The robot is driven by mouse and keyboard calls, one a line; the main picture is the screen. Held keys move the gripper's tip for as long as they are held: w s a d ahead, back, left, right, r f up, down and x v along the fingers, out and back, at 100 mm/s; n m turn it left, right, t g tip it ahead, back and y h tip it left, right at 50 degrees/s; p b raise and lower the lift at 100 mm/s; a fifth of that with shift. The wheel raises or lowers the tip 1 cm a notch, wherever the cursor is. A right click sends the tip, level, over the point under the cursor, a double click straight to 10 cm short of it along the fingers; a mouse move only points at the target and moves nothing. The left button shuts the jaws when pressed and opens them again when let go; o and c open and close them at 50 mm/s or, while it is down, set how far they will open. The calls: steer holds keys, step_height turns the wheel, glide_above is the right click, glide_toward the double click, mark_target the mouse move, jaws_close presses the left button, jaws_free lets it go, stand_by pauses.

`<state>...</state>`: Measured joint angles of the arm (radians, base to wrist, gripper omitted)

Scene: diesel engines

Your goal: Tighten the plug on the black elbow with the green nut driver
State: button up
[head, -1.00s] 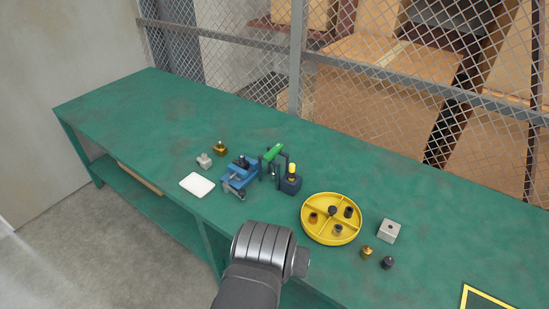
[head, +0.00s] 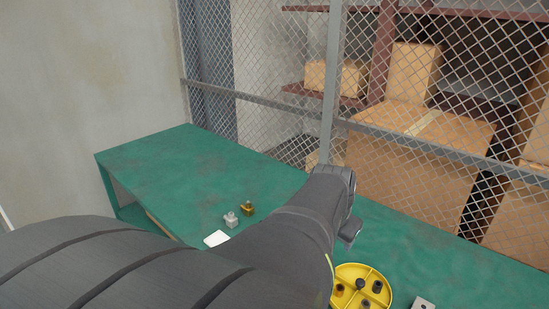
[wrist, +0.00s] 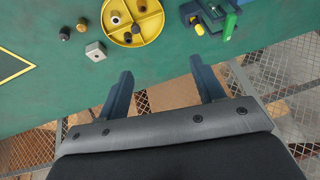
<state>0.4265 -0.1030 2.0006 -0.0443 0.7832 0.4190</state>
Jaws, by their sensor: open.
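The green nut driver (wrist: 229,26) shows at the top right of the wrist view, upright in a dark rack beside a yellow-handled tool (wrist: 199,28). The blue vise (wrist: 190,10) is partly cut off at the top edge there. I cannot clearly make out the black elbow or its plug. My arm hides the vise and the driver in the head view. My gripper (wrist: 163,84) is open and empty, its two dark blue fingers apart, over the far edge of the bench and away from the driver.
A yellow divided tray (head: 338,272) holds several small fittings. A grey block (wrist: 96,51), a brass fitting (wrist: 81,24) and a dark fitting (wrist: 64,33) lie beside it. Another brass fitting (head: 248,208), a grey fitting (head: 231,220) and a white pad (head: 216,239) lie left. A mesh fence (head: 260,115) stands behind the bench.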

steer(key=w+d+g+y, duration=0.2)
steer(key=w, duration=1.6)
steer(key=w+a+f+g, duration=0.3)
steer(key=w+f, duration=0.7)
steer(key=w, duration=0.4)
steer(key=shift+y, duration=0.3)
steer(key=shift+a+f, duration=0.2)
steer(key=shift+f, duration=5)
jaws_close()
